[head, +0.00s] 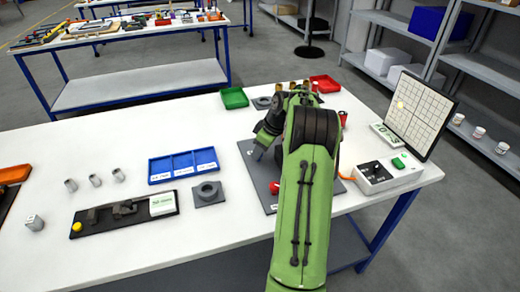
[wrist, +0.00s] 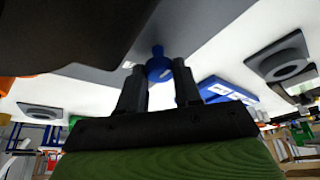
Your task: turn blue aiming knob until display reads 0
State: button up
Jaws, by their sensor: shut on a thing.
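The blue aiming knob (wrist: 158,66) shows in the wrist view between the tips of my two dark fingers. My gripper (wrist: 160,78) is shut on it. In the head view my green arm bends down over a grey plate (head: 248,174), and the knob is too small or hidden there to make out clearly. A small white display (head: 388,135) with green characters stands at the foot of a white grid board (head: 420,112) on the right. Its characters are too small to read surely. A yellow spot shows on the board's left part.
A white box with a green button (head: 398,162) stands at the table's right. A blue tray (head: 183,166), a dark fixture with a second display (head: 163,204), and a grey ring block (head: 208,191) lie left of my arm. Green (head: 234,98) and red (head: 324,84) trays stand behind.

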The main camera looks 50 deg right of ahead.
jog(key=shift+m, duration=0.3)
